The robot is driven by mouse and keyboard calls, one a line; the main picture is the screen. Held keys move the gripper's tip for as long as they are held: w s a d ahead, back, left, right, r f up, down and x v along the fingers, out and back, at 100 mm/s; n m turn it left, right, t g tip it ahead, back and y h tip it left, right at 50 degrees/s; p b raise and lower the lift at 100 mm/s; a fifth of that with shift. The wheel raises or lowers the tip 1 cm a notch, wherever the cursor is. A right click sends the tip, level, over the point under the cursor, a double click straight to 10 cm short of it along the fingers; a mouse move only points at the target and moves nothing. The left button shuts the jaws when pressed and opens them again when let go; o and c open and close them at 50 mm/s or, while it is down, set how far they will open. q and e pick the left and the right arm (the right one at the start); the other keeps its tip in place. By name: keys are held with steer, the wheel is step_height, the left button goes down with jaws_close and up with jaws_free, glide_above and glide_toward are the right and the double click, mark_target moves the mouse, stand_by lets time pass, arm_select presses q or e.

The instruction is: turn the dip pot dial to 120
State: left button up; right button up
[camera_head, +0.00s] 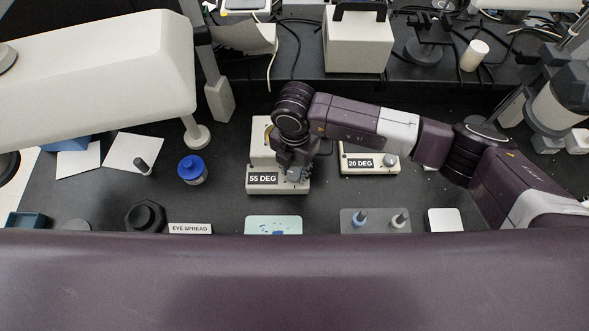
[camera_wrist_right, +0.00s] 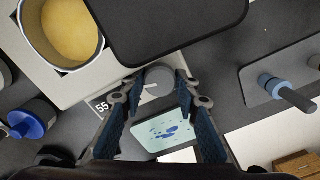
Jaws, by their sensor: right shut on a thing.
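The dip pot (camera_head: 262,184) is a cream unit labelled 55 DEG, standing in the middle of the dark bench. In the right wrist view its round pot (camera_wrist_right: 62,30) holds something yellow. The grey round dial (camera_wrist_right: 160,76) is on the unit's front, beside the label. My right gripper (camera_head: 293,172) is over the front right of the unit and hides most of the dial in the head view. In the right wrist view its blue-padded fingers stand on both sides of the dial, shut on it. The dial's pointer cannot be made out. My left gripper is not in view.
A second unit labelled 20 DEG (camera_head: 369,162) stands close on the right. A blue-lidded jar (camera_head: 192,169) is to the left. A teal-topped pad (camera_head: 273,225) and a grey tray (camera_head: 375,221) with two small tools lie in front. A large white lamp-like body (camera_head: 95,65) overhangs the left.

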mark_target(295, 173)
steer(key=shift+w+r+m, duration=0.1)
steer(key=shift+r+m, duration=0.05)
steer(key=shift+m, duration=0.25)
steer(key=o, duration=1.2)
steer(key=shift+c, duration=0.2)
steer(key=shift+r, duration=3.95)
